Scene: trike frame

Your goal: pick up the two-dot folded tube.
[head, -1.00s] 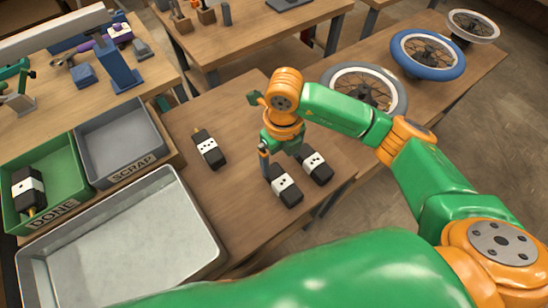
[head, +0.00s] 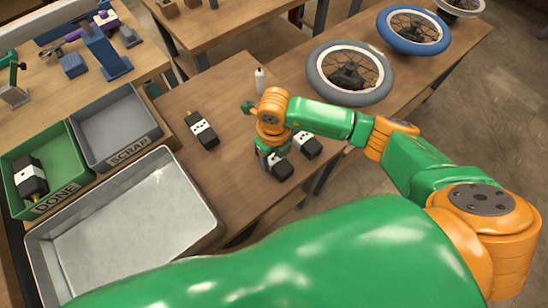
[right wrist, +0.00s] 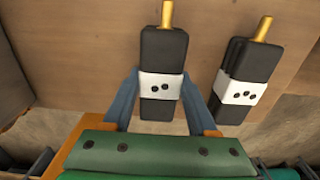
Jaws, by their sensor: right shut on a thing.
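The two-dot folded tube is a black block with a white band, two dark dots and a brass end; it shows in the right wrist view (right wrist: 160,105). My right gripper (right wrist: 161,100) is shut on it, one blue-grey finger on each side of the band. In the head view the tube (head: 283,173) is mostly hidden under my right gripper (head: 270,163). I cannot tell whether it is clear of the table. My left gripper is not in view.
A similar tube with three dots (right wrist: 243,90) lies close on the right. Another tube (head: 202,130) lies farther left on the table. The green DONE bin (head: 70,143) holds one tube; the grey SCRAP bin (head: 95,115) and metal tray (head: 205,190) are empty. A wheel (head: 320,85) lies behind.

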